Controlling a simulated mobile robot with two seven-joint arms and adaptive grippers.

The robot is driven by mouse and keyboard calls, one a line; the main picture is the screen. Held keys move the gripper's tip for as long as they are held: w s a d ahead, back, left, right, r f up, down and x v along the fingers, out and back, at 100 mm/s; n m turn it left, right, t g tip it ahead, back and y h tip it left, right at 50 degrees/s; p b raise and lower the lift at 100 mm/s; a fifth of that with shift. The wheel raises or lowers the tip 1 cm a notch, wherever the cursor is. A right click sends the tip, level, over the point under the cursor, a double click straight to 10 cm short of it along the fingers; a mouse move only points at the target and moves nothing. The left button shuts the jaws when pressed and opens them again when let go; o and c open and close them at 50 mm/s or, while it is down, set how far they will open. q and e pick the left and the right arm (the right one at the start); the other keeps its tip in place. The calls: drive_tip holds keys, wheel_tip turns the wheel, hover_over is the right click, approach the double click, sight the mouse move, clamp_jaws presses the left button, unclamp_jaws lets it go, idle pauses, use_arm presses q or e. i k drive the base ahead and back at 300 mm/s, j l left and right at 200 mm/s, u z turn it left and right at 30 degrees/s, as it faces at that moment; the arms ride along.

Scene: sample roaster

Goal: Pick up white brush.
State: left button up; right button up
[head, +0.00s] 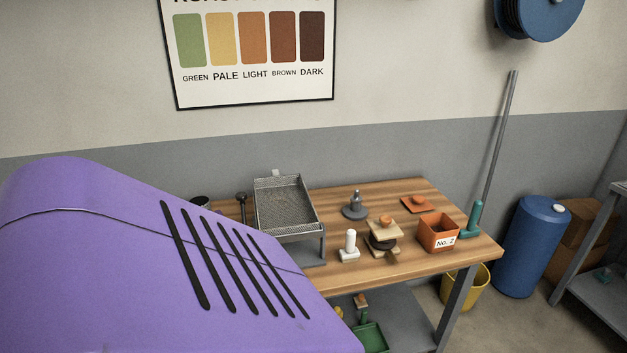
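A white brush (349,247), with an upright rounded handle on a pale block, stands on the wooden table (400,272). It is near the table's front edge, right of the wire-mesh tray. Its bristles cannot be made out at this size. Neither of my grippers is in view.
A large purple slotted surface (130,260) blocks the lower left and part of the table. The mesh tray (283,205) stands left of the brush. A stacked tan-and-dark item (384,233), an orange bin (438,234) and a teal brush-like item (473,219) are to its right.

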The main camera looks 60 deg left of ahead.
sight(351, 253)
drive_tip(key=u, duration=1.8)
